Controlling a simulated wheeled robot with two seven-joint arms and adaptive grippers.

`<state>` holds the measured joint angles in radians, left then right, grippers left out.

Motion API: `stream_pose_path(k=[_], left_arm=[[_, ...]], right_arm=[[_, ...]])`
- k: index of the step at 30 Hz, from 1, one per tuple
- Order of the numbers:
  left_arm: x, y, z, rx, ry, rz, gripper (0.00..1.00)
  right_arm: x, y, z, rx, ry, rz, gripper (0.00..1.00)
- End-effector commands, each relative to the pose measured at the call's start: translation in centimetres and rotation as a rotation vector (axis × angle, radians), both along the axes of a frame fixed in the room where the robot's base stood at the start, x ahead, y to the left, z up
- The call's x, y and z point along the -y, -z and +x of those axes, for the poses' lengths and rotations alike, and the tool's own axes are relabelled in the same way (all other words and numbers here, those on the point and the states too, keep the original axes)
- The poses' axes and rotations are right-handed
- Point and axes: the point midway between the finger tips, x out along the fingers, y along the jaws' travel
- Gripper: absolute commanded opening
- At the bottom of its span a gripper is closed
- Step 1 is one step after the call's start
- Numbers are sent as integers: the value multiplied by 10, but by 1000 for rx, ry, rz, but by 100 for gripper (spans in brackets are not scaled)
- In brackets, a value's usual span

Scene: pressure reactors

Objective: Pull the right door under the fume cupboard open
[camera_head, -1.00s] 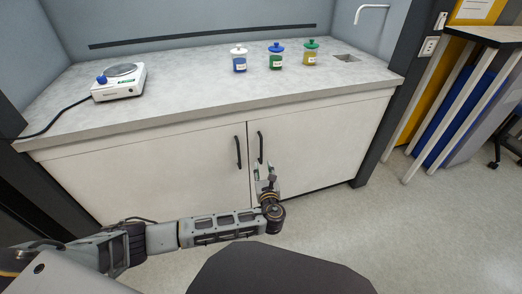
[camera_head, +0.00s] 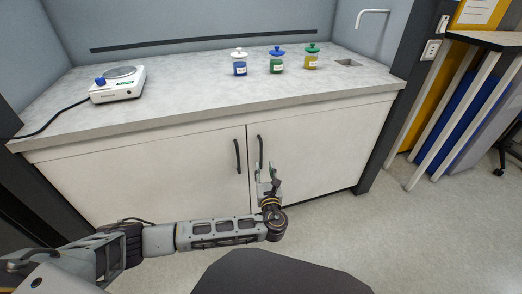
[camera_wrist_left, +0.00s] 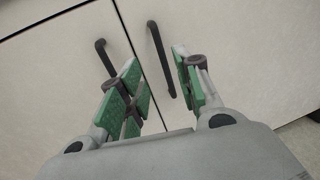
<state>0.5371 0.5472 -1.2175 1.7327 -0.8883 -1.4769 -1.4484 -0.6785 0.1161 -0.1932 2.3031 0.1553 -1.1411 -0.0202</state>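The right door (camera_head: 315,150) under the fume cupboard is a pale panel with a black vertical bar handle (camera_head: 260,151) near its left edge. It looks shut, flush with the left door (camera_head: 150,175), whose handle (camera_head: 238,156) is beside the seam. My left gripper (camera_head: 266,174) is just below and in front of the right handle. In the left wrist view its green-padded fingers (camera_wrist_left: 158,85) are apart, with the right handle (camera_wrist_left: 160,58) showing between them, farther off; contact is not visible. The left handle (camera_wrist_left: 105,57) lies outside the left finger. My right gripper is not in view.
A table with slanted legs (camera_head: 452,125) stands at right. The floor (camera_head: 400,235) before the right door is clear.

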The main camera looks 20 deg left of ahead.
Motion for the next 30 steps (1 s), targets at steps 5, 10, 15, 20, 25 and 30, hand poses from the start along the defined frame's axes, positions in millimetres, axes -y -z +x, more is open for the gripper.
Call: stream_pose_path(k=[5, 10, 15, 20, 25, 30], left_arm=[[-7, 1, 16, 2, 0, 0, 34], [-15, 1, 36, 3, -1, 0, 34], [-24, 1, 57, 2, -1, 0, 34], [-32, 1, 75, 2, -1, 0, 34], [-40, 1, 94, 2, -1, 0, 34], [-46, 1, 109, 2, 0, 1, 34]], right_arm=[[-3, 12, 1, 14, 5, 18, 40], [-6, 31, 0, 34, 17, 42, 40], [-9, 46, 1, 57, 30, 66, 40], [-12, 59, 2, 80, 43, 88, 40], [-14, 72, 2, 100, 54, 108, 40], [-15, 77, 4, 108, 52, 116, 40]])
